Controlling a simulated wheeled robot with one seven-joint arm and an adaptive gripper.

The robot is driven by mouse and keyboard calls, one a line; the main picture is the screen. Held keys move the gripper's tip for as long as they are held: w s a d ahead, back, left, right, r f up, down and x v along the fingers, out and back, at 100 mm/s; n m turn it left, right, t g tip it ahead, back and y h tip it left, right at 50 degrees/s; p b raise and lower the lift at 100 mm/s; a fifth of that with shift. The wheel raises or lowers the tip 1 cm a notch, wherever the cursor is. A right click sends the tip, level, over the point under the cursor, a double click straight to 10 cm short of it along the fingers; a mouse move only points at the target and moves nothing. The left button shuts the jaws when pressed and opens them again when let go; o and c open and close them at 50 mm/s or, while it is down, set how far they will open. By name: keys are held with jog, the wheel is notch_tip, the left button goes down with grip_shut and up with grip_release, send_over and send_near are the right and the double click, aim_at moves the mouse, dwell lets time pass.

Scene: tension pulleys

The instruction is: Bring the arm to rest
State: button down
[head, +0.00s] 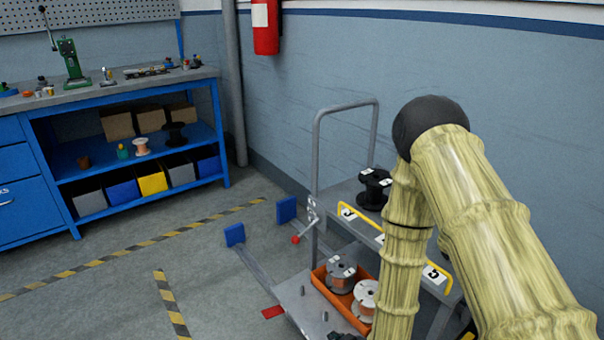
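My arm (470,200) fills the right side of the head view, with pale yellow ribbed links and a black joint (428,122) at its top bend. One link hangs down from this joint and leaves the picture at the bottom edge. The gripper end of the arm is not visible, so I cannot see its fingers or whether it holds anything. A small dark part shows at the bottom edge left of the hanging link; I cannot tell what it is.
A grey cart (317,150) stands behind and left of my arm. It carries an orange bin (319,277) with spools and a black spool (374,188). A blue workbench (225,150) stands at left. A red extinguisher (265,28) hangs on the wall. Floor between bench and cart is mostly clear.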

jog(key=s+d+f+m+g+h, duration=0.1)
jog(key=s+d+f+m+g, duration=0.2)
jog(key=s, duration=0.6)
jog(key=s+d+f+m+g+h, duration=0.2)
jog(key=s+d+f+g, duration=0.15)
jog(key=s+d, duration=0.4)
jog(key=s+d+f+m+g+h, duration=0.1)
jog(key=s+d+f+m+g, duration=0.2)
jog(key=s, duration=0.8)
notch_tip(320, 180, up, 18)
jog(key=p, duration=2)
jog(key=shift+w+a+r+n, duration=0.15)
jog(key=shift+r+n, duration=0.1)
jog(key=shift+n, duration=0.15)
jog(key=shift+t, duration=0.25)
